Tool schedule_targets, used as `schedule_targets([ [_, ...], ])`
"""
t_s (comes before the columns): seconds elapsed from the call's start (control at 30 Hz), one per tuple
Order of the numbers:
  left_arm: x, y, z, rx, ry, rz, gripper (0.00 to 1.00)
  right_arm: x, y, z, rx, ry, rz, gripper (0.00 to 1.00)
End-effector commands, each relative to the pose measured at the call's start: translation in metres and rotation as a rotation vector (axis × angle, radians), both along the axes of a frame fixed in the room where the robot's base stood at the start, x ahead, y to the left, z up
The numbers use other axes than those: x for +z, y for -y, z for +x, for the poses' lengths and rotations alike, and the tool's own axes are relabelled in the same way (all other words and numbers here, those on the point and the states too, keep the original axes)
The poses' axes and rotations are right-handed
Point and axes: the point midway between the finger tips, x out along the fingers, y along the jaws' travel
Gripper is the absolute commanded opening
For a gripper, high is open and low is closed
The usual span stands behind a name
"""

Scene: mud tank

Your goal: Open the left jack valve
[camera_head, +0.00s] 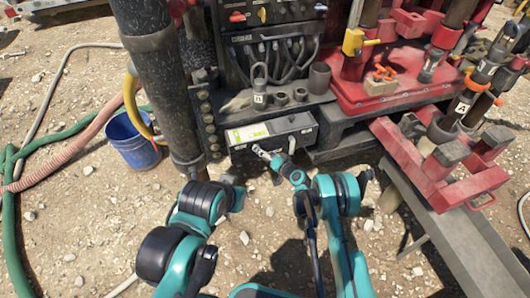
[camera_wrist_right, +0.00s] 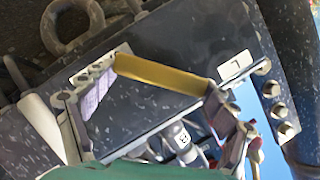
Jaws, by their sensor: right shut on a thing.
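The valve box (camera_head: 300,133) is a dark block with a yellow-green label, low on the machine. A pale lever (camera_head: 291,145) stands at its right side. My right gripper (camera_head: 267,156) is at the box's left lever, in front of the label, and is shut on it. In the right wrist view, the box (camera_wrist_right: 190,45) fills the middle, with a small white tag (camera_wrist_right: 235,67). The other pale lever (camera_wrist_right: 42,125) lies left of the fingers there.
A dark post (camera_head: 160,75) stands left of the box, with a blue bucket (camera_head: 135,140) beside it. A red frame (camera_head: 440,165) and a grey beam (camera_head: 460,235) are at the right. Hoses (camera_head: 20,215) lie at the left. Gravel ground is open in front.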

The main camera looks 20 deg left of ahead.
Motion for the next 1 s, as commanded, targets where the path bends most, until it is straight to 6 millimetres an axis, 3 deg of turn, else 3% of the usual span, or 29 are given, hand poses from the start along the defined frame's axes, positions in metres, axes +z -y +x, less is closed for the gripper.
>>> schedule_targets([
  [1.0,0.0000,0.0000,0.0000,0.000,0.000,0.000,0.00,0.0013,0.0006,0.0010,-0.001,0.022,-0.031,0.34],
])
